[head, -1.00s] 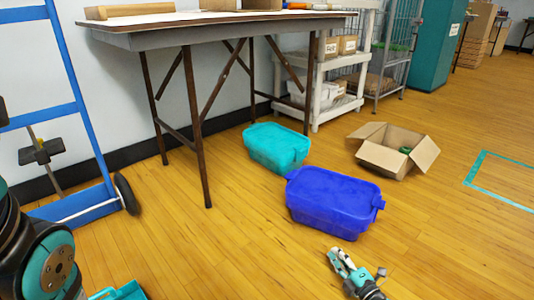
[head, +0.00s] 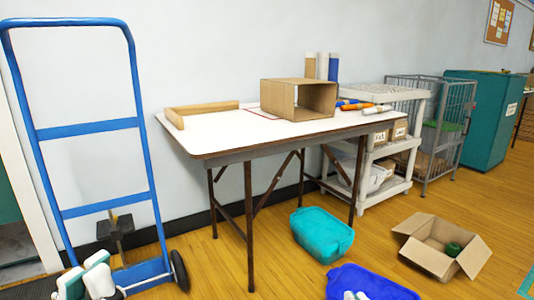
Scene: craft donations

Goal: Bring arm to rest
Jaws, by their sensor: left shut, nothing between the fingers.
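My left gripper (head: 86,276) is low at the left of the head view, in front of the blue hand truck. Its pale fingers are shut with nothing between them. Two small pale tips, seemingly of my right gripper (head: 355,295), show at the bottom edge, in front of the blue bin (head: 378,283). The rest of that gripper is out of frame, so its opening cannot be judged.
The blue hand truck (head: 88,125) stands at left beside a white-topped table (head: 235,133) bearing an open cardboard box (head: 300,97). A teal bin (head: 322,235) and an open carton (head: 432,262) are on the floor. A white shelf (head: 375,190) stands behind.

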